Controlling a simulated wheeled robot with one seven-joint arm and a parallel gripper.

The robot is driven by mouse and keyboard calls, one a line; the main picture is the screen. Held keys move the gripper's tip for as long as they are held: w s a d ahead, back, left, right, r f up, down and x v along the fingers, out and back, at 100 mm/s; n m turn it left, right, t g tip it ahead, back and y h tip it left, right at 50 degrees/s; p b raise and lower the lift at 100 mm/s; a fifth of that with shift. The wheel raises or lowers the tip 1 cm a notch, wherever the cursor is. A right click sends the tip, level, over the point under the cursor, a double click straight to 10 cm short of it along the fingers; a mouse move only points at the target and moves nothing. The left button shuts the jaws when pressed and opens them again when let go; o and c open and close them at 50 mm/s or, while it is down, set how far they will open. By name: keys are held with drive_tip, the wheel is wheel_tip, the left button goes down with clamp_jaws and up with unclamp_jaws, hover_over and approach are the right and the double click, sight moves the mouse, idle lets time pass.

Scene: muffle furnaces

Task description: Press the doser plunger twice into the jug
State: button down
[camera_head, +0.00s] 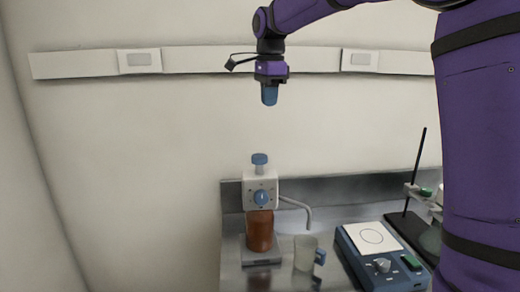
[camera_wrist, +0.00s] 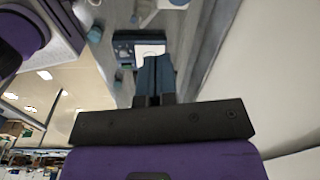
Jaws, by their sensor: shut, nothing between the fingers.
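The doser (camera_head: 260,190) has a white head with a blue knob, on a brown bottle (camera_head: 259,231), and stands upright on the bench. Its blue-capped plunger (camera_head: 260,159) sticks up at the top. A thin spout (camera_head: 299,207) bends down to the right. The clear jug (camera_head: 305,252) with a blue handle stands just right of the bottle, near the spout end. My gripper (camera_head: 269,103) is shut and empty, pointing down. In the head view it appears well above the plunger and slightly to its right. Its blue fingers also show together in the wrist view (camera_wrist: 156,62). I cannot clearly identify the doser there.
A blue device with a white top plate (camera_head: 371,238) stands right of the jug. Beyond it are a stand with a dark rod (camera_head: 416,172) and glassware, partly hidden by my arm. A rail with sockets (camera_head: 250,59) runs along the wall behind. The space between gripper and plunger looks clear.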

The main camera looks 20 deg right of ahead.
sight(260, 156)
drive_tip(key=w+m, duration=0.1)
drive_tip(key=w+f, duration=0.1)
drive_tip(key=w, duration=0.1)
drive_tip(key=w+a+m, duration=0.1)
drive_tip(key=w, duration=0.1)
drive_tip(key=shift+f+m+g, duration=0.3)
drive_tip(key=shift+f, duration=0.1)
drive_tip(key=shift+s+f, duration=0.1)
wheel_tip(260, 156, down, 14)
drive_tip(key=shift+r, duration=0.1)
idle(0.5)
wheel_tip(260, 156, down, 3)
drive_tip(key=shift+f, duration=0.5)
drive_tip(key=shift+s+f, duration=0.15)
idle(0.3)
